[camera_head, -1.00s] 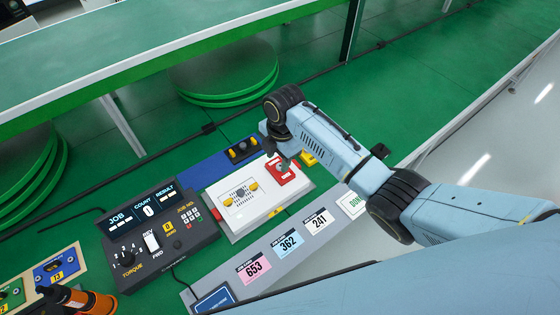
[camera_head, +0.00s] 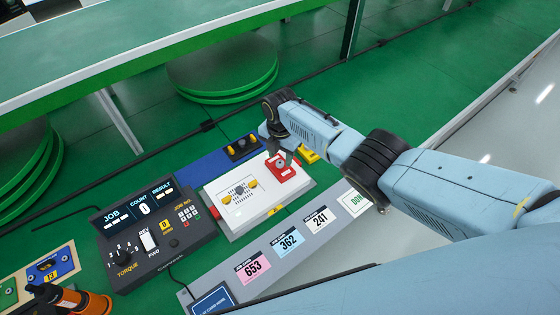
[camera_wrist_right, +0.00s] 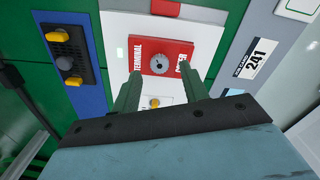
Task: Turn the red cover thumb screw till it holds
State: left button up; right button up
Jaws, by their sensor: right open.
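The red terminal cover (camera_head: 287,174) lies on the right part of a white housing (camera_head: 226,211). It also shows in the right wrist view (camera_wrist_right: 178,48), with white lettering. Its grey round thumb screw (camera_wrist_right: 159,62) sits at the cover's middle. My right gripper (camera_wrist_right: 161,80) is open and empty, with its two green fingers pointing at the cover. The screw appears between and slightly beyond the fingertips; I cannot tell the height gap. In the head view my right gripper (camera_head: 284,158) partly hides the cover. My left gripper is out of view.
A dark torque control box (camera_head: 150,252) stands left of the housing. A grey strip with cards (camera_head: 289,241) runs in front. A blue base with a dark part (camera_head: 242,147) lies behind. An orange tool (camera_head: 85,300) is at the lower left.

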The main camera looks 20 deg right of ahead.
aim_at(280, 164)
jog(key=shift+f+b, duration=0.4)
jog(key=shift+f, duration=0.75)
jog(key=shift+c, duration=0.4)
grip_shut()
